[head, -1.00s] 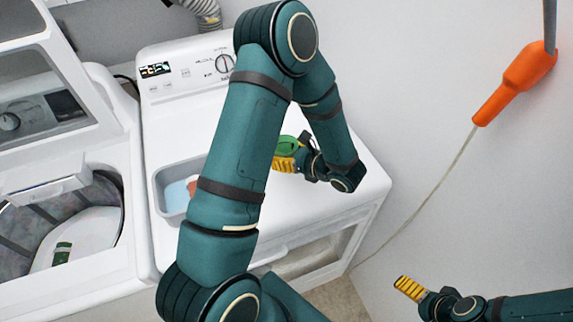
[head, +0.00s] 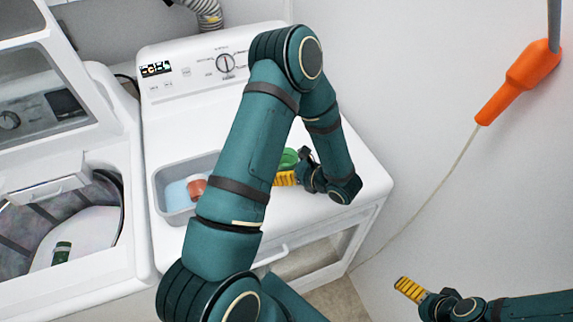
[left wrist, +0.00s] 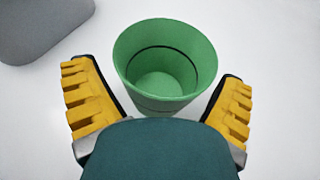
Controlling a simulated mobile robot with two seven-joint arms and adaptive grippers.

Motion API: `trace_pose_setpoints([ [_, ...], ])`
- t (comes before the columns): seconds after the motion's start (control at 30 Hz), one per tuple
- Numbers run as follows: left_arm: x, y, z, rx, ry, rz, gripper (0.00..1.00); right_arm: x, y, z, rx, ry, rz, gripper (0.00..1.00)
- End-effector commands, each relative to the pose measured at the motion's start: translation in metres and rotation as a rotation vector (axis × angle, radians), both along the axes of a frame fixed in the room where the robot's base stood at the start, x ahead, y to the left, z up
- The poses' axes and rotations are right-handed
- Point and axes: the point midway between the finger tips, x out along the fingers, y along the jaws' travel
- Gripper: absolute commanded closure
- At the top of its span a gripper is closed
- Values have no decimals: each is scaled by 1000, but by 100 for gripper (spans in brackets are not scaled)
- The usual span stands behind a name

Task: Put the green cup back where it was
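The green cup (head: 289,158) is on the right part of the white machine's top, partly hidden behind my left arm in the head view. In the left wrist view the cup (left wrist: 165,60) appears upright and empty, with its mouth toward the camera. My left gripper (head: 290,172) is at the cup. Its yellow-padded fingers (left wrist: 158,85) are spread on either side of the cup, with visible gaps between pads and wall. My right gripper (head: 410,290) is at the lower right, away from the cup; its finger opening cannot be made out.
A grey tub (head: 172,198) with blue contents and a reddish-brown object (head: 196,188) is left of my left arm on the white machine (head: 240,130). An open washer (head: 128,215) stands at left. An orange fixture (head: 515,82) with a cord hangs by the right wall.

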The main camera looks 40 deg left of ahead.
Motion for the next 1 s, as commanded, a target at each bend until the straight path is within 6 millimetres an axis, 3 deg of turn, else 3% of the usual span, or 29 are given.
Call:
trace_pose_setpoints([
  [0.37, 0, 0, 6, 0, 0, 0, 0, 0, 0, 6, 1, -1, 0, 0],
  [0.8, 1, -79, 33, 1, 0, -6, 0, 0, 0, -1, 0, 0, 0, 0],
  [1.0, 1, -104, 42, 2, 0, -3, 0, 0, 0, -3, -1, -1, 0, 0],
])
